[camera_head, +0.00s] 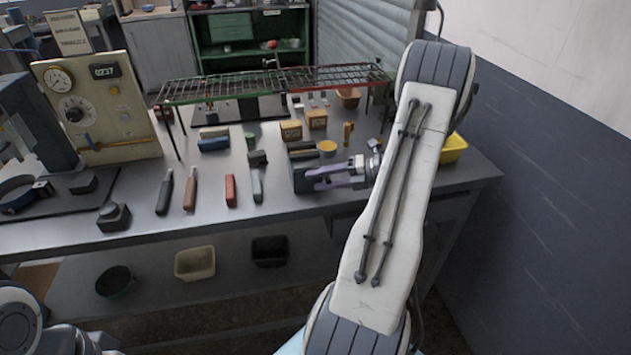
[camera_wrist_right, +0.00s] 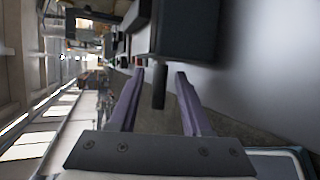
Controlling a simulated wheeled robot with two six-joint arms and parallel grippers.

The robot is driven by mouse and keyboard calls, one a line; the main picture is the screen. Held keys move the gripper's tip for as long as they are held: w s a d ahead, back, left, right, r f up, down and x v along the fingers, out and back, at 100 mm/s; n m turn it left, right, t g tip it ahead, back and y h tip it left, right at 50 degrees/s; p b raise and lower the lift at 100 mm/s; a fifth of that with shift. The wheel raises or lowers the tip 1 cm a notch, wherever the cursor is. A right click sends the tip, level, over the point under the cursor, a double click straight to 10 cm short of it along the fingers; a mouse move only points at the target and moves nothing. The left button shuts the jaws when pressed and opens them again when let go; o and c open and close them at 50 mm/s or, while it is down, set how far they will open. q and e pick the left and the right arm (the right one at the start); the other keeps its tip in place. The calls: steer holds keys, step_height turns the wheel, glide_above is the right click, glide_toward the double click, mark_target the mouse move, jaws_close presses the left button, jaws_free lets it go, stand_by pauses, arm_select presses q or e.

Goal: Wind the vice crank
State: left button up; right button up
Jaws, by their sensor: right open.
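The vice is a dark block at the bench's front edge, right of centre in the head view (camera_head: 301,181), partly hidden by my right gripper (camera_head: 311,177). In the right wrist view the dark vice body (camera_wrist_right: 193,32) fills the upper right. A dark bar, which looks like its crank handle (camera_wrist_right: 160,92), sticks out between the two purple fingers of my right gripper (camera_wrist_right: 160,73). The fingers are open on either side of the bar, with visible gaps. My left gripper is out of view; only part of my left arm shows at the lower left.
The metal bench (camera_head: 330,206) holds several hand tools, small boxes and a yellow bin (camera_head: 453,148) at the right. A wire rack (camera_head: 275,82) stands behind. A control panel (camera_head: 98,108) stands at the left. Bins sit on the lower shelf. A wall closes the right side.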

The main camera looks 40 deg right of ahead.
steer(key=b+v, duration=0.1)
steer(key=v, duration=0.8)
steer(key=shift+a+f, duration=0.1)
steer(key=shift+f, duration=0.05)
